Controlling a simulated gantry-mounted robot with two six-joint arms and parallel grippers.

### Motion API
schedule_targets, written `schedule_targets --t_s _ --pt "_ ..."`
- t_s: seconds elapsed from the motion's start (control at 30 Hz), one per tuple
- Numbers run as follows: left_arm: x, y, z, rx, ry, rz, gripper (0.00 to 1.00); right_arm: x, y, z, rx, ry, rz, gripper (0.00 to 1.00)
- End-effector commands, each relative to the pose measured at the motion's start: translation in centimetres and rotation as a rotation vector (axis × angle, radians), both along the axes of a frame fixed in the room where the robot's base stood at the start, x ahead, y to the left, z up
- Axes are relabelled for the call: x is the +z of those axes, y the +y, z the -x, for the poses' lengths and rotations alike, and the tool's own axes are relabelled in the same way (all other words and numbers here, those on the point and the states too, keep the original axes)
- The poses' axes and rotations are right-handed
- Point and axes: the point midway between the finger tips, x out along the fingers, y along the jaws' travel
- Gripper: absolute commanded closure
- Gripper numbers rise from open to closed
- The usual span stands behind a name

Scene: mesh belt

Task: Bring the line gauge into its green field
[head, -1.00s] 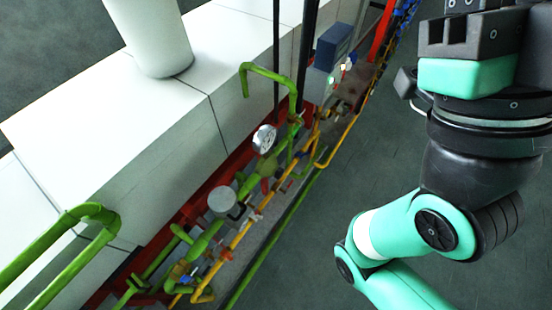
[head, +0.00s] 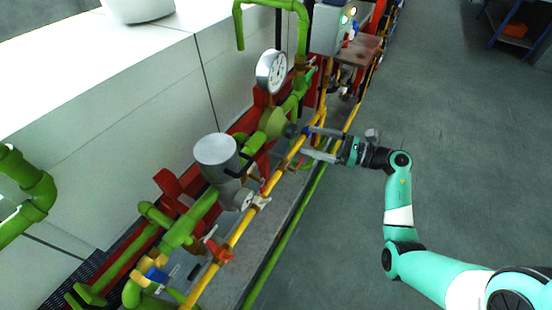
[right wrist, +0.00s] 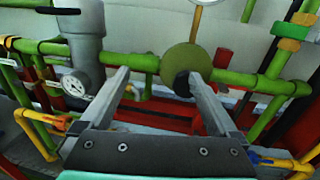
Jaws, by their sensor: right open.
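The line gauge looks to be the large white round dial (head: 272,71) on the green pipework in the head view. Its needle and green field are too small to read. Below it, a green disc (head: 273,122) with a black knob (head: 291,131) sits on the pipe. In the right wrist view the green disc (right wrist: 188,62) and its black knob (right wrist: 183,84) show ahead, right of centre. My right gripper (head: 306,143) is open and empty, its fingertips close to the knob. In the right wrist view the right finger overlaps the knob's edge; contact cannot be told. My left gripper is not in view.
A smaller gauge (head: 244,201) sits beside a grey cylinder (head: 216,155) on the line. A yellow pipe (head: 243,228) with red-handled valves (head: 219,250) runs along the front. A grey box with lights (head: 330,28) stands beyond.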

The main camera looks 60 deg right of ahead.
Motion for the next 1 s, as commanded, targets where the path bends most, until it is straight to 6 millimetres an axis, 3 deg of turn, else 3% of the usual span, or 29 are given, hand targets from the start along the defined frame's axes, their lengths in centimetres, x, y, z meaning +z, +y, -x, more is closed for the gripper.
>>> schedule_targets --t_s 0.03,0.1,0.2,0.37,0.47,0.8,1.0 --pt "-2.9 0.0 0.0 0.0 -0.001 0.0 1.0 -3.4 -1.7 1.8 -0.056 0.004 -0.011 0.04" --pt "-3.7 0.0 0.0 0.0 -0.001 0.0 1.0 -4.6 -3.2 3.3 -0.104 0.005 -0.02 0.04" --pt "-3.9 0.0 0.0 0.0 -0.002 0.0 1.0 -4.7 -4.2 4.3 -0.133 0.004 -0.02 0.04" --pt "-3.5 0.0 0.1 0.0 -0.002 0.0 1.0 -4.3 -4.2 4.1 -0.134 0.003 -0.02 0.04" --pt "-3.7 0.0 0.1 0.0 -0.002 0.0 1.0 -4.4 -4.2 3.2 -0.133 0.002 -0.02 0.04" --pt "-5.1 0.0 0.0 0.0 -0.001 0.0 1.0 -4.5 -3.8 -4.1 -0.13 0.002 -0.019 0.04" --pt "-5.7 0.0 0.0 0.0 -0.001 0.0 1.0 -4.3 -3.8 -6.8 -0.133 0.002 -0.019 0.04"
